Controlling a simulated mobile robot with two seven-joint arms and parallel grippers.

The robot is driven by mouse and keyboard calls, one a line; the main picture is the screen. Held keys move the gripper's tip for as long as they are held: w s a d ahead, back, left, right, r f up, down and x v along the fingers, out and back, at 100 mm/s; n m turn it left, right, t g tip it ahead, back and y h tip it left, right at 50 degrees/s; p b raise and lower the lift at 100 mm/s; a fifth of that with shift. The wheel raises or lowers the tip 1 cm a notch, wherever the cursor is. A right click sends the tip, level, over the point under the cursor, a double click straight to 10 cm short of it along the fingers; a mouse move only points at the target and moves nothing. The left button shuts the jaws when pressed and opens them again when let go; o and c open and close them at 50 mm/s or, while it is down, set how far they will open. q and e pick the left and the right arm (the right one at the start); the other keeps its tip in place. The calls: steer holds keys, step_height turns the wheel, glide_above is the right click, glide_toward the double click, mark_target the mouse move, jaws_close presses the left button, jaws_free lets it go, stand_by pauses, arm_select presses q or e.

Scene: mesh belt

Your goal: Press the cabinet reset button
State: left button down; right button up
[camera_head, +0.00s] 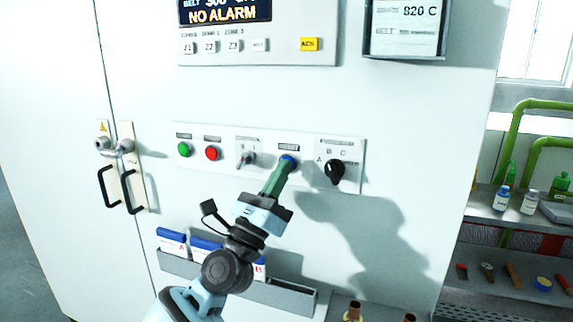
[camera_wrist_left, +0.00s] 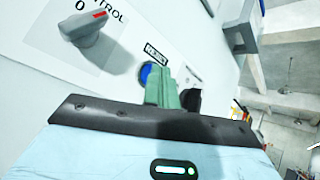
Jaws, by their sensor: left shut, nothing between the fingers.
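The blue reset button (camera_head: 289,161) sits on the white control strip (camera_head: 309,179) of the cabinet, under a small label. In the left wrist view the blue button (camera_wrist_left: 147,72) shows beside the fingers, partly hidden by them; the label above it appears to read RESET. My left gripper (camera_head: 286,168) is shut and empty, with its green fingertips at the button. The fingers also show in the left wrist view (camera_wrist_left: 161,80). I cannot tell whether the tips touch the button or push it in. My right gripper is not in view.
On the strip are a green button (camera_head: 184,149), a red button (camera_head: 212,153), a control switch (camera_head: 246,159) and a black selector knob (camera_head: 335,172). Below, a grey holder (camera_head: 290,296) carries blue-and-white binders. Door handles (camera_head: 121,190) stand out at left; a shelf (camera_head: 510,233) is at right.

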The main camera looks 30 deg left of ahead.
arm_select(q)
steer(key=shift+s+y, duration=0.1)
steer(key=shift+y, duration=0.2)
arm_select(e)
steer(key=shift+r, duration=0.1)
arm_select(q)
steer(key=shift+s+d, duration=0.25)
steer(key=shift+s, duration=0.5)
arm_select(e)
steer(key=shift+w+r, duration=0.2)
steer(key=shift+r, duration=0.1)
arm_select(q)
steer(key=shift+s+d+p, duration=0.2)
steer(key=shift+s+p, duration=0.05)
steer(key=shift+s, duration=0.55)
steer(key=shift+s+d+p, duration=0.15)
steer(key=shift+s+p, duration=0.15)
steer(key=shift+s, duration=0.55)
steer(key=shift+s+d+p, duration=0.2)
steer(key=shift+s+p, duration=0.05)
steer(key=shift+s, duration=0.55)
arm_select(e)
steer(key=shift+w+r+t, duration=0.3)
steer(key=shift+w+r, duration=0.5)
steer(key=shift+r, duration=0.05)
